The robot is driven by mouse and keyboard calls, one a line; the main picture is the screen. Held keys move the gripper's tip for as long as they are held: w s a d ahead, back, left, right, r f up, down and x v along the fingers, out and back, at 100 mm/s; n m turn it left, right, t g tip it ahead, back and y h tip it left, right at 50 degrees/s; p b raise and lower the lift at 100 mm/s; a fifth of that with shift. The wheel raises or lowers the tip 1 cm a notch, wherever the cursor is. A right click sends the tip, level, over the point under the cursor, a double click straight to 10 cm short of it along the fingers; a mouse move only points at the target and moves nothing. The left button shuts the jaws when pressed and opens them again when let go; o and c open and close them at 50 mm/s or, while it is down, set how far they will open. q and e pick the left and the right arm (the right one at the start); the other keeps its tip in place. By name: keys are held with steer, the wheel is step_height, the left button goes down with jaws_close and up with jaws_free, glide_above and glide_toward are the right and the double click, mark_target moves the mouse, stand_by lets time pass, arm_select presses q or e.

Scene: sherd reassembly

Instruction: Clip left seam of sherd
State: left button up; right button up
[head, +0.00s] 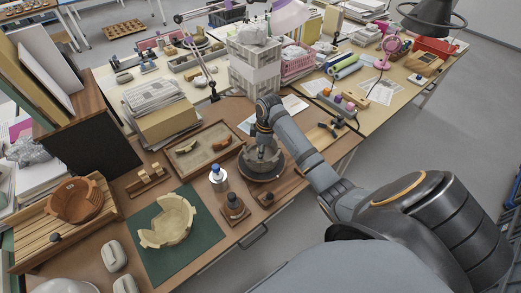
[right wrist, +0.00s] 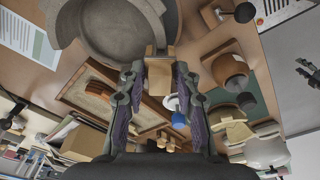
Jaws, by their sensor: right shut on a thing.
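A grey round vessel (head: 266,172) sits on the worktable under my right gripper (head: 262,148). In the right wrist view the vessel (right wrist: 105,32) fills the upper left, and its rim lies close to my fingertips. My right gripper (right wrist: 158,66) is shut on a small light wooden clip (right wrist: 158,78). The clip's far end is at the vessel's rim; I cannot tell whether it grips the wall. The sherd's left seam is not clear in either view. More wooden clips (head: 150,179) stand on a small rack to the left. My left gripper is not in view.
A shallow wooden tray (head: 181,167) with sherds lies left of the vessel. A cream vessel (head: 168,224) sits on a green mat (head: 204,243). White crates (head: 255,66) stand behind.

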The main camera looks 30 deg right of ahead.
steer(key=shift+f, duration=0.35)
stand_by(0.3)
steer(key=shift+f, duration=0.25)
steer(key=shift+f, duration=0.3)
steer(key=shift+f, duration=0.3)
stand_by(0.4)
steer(key=shift+f, duration=0.3)
stand_by(0.9)
steer(key=o, duration=0.8)
